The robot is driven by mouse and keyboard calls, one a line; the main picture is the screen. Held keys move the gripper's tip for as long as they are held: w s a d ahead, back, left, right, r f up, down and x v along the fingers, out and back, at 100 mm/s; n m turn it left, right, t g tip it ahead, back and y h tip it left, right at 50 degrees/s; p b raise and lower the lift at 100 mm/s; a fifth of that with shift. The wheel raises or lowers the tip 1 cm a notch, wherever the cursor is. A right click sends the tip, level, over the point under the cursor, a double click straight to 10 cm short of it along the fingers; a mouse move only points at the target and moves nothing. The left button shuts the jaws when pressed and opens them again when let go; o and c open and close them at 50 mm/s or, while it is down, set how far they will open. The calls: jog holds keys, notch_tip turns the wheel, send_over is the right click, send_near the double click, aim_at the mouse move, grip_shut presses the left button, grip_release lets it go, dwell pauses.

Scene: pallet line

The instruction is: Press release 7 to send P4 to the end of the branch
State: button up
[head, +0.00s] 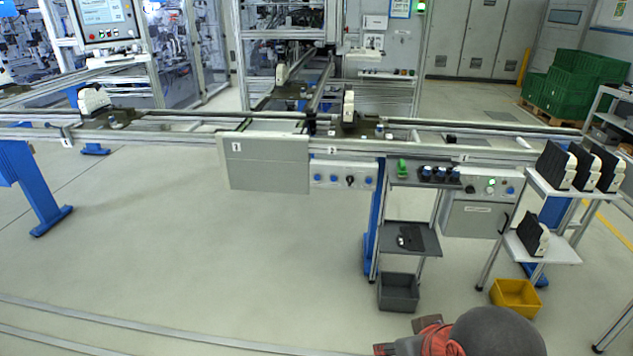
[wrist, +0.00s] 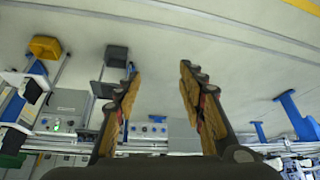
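My gripper (wrist: 159,72) is open and empty in the wrist view, its two tan-padded fingers wide apart over the floor. In the head view only part of my arm shows at the bottom, and the fingertips are out of view. A button panel (head: 343,176) with several blue buttons and a black switch hangs under the front rail. It also shows inverted in the wrist view (wrist: 149,130). A second control box (head: 491,187) to the right has a lit green button. Pallets carrying black-and-white parts stand on the line at left (head: 93,100), centre (head: 348,107) and back (head: 282,73). No number identifies release 7 or P4 legibly.
A small stand (head: 410,239) with shelves and a grey bin (head: 398,292) stands below the line. A white rack (head: 553,250) with several black-and-white parts and a yellow bin (head: 516,297) are at right. The floor in front of the line at left is clear.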

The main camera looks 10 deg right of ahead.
jog(key=c, duration=0.3)
grip_shut()
dwell(1.6)
